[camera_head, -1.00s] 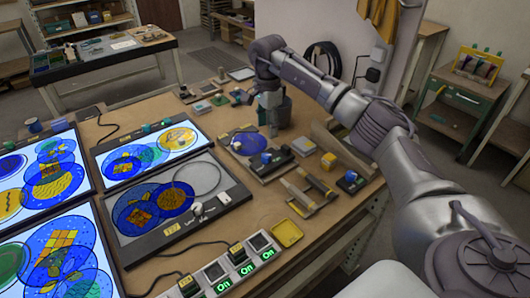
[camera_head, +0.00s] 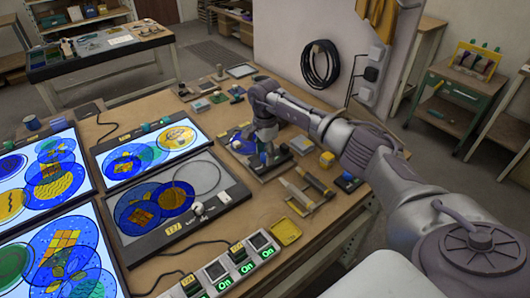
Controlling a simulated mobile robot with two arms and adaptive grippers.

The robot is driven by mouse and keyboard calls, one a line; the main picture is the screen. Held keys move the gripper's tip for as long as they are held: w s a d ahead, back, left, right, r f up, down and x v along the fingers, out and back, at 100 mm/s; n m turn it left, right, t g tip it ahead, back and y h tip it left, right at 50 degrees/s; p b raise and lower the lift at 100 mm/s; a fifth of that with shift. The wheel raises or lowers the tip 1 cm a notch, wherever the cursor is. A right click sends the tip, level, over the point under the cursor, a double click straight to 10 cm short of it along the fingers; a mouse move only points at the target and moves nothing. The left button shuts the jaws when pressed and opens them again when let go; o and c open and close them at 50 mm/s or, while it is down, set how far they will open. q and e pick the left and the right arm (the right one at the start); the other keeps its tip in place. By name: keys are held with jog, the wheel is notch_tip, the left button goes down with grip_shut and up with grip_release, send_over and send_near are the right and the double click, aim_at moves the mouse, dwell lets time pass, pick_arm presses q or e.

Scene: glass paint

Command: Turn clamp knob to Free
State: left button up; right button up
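A dark clamp fixture (camera_head: 272,172) stands on the workbench, with a small blue knob (camera_head: 264,158) on it. The edge of a blue glass disc shows beside it, mostly hidden. My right gripper (camera_head: 266,148) points down just above and at the blue knob. I cannot tell whether its fingers touch the knob or how far apart they are. The knob's label and pointer are too small to read. My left gripper is out of view.
Light panels (camera_head: 152,154) with painted glass discs lie left of the clamp. A power strip (camera_head: 240,271) reads On.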

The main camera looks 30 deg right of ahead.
grip_shut()
